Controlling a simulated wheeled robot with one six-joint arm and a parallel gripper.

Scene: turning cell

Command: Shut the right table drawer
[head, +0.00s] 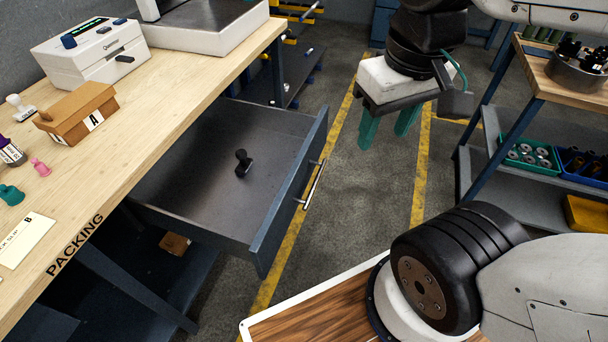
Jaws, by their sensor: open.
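The table drawer (286,206) stands pulled far out from under the packing table (190,85). Its front is dark blue with a silver bar handle (315,185). A small black stamp-like object (243,163) lies on the drawer floor. My gripper (388,130) has two green fingers spread apart, pointing down, with nothing between them. It hangs over the floor to the right of the drawer front and does not touch the handle. Only this one drawer shows.
On the table are a white label printer (92,52), a cardboard box (78,113) marked A and several small items. A shelf cart (540,90) with green and blue bins stands at right. Grey floor with yellow lines lies between the drawer and the cart.

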